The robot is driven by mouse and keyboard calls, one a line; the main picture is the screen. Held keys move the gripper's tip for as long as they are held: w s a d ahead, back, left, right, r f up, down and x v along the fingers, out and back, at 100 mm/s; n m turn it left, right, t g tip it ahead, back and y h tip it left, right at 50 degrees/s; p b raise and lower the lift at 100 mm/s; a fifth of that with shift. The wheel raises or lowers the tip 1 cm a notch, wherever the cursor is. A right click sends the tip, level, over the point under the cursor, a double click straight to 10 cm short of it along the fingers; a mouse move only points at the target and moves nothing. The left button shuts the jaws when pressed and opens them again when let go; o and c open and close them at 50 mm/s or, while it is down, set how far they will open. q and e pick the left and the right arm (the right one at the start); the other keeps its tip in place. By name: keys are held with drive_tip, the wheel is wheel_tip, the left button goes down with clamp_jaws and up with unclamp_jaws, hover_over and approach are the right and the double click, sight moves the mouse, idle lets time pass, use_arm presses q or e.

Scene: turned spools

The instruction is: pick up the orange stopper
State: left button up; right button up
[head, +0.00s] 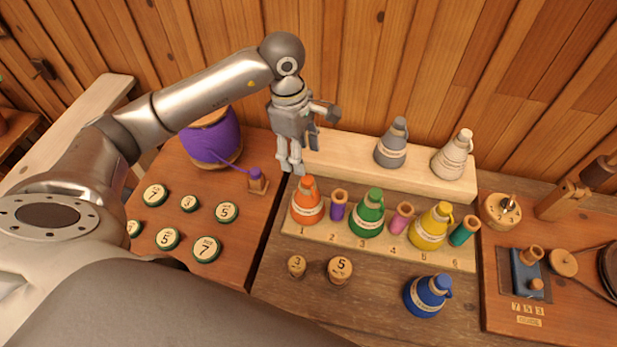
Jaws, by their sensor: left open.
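The orange stopper (307,204) is a cone-shaped piece with a loop at its top and a pale band round it. It stands upright at the left end of a pale numbered strip, by the number 1. My left gripper (297,158) is open and points down, just above and behind the stopper in the picture. It holds nothing, and a small gap seems to show between its fingers and the stopper's top. My right gripper is not in view.
A blue cone (427,296) and two numbered pegs stand in front.

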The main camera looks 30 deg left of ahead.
sight(307, 179)
use_arm(q)
drive_tip(key=f, duration=0.3)
drive_tip(key=shift+d+p, duration=0.25)
drive_tip(key=shift+p, duration=0.1)
drive_tip(key=shift+d+f+p, duration=0.1)
drive_tip(key=shift+f+p, duration=0.4)
drive_tip(key=shift+f, duration=0.05)
drive_tip(key=f+p, duration=0.2)
drive_tip(key=f, duration=0.1)
drive_tip(key=shift+d+f, duration=0.15)
drive_tip(key=shift+d, duration=0.2)
drive_tip(key=shift+w+f, duration=0.1)
drive_tip(key=shift+f, duration=0.45)
drive_tip(key=c, duration=0.8)
